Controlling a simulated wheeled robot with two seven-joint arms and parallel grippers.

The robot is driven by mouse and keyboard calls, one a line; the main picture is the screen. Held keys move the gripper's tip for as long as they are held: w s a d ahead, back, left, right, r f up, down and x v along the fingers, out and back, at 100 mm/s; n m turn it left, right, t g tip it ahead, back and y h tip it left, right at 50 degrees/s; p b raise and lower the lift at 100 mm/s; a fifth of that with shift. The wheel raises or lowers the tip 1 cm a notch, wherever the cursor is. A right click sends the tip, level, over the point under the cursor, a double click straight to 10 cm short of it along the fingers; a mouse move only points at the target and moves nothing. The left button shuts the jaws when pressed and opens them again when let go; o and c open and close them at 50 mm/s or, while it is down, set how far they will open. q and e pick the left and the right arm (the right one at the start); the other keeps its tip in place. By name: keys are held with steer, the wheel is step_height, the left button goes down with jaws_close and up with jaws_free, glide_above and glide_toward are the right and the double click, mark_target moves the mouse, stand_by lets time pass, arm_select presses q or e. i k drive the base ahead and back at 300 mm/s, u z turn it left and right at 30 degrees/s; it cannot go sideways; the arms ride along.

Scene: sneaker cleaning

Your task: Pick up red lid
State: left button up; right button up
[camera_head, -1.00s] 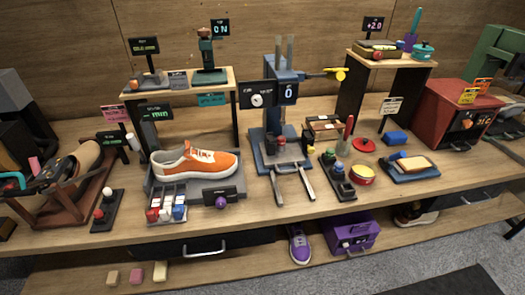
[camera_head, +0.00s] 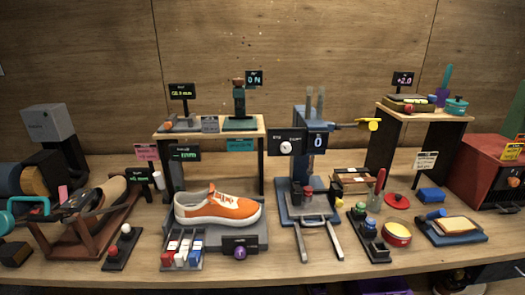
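A red lid (camera_head: 397,201), a flat disc with a small knob on top, lies on the workbench right of centre in the head view. It sits behind a round red tin (camera_head: 397,234) with a yellowish top, apart from it. A jar with a red-handled tool (camera_head: 379,188) stands just left of the lid. A blue block (camera_head: 431,195) lies just to its right. Neither of my grippers shows in this view.
An orange sneaker (camera_head: 218,208) rests on a grey stand at centre left. A blue press (camera_head: 308,190) with two prongs pointing forward stands mid-bench. A tray with a sponge (camera_head: 453,231) and a red box (camera_head: 490,172) are at right.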

mark_target(395, 201)
steer(key=z, duration=1.25)
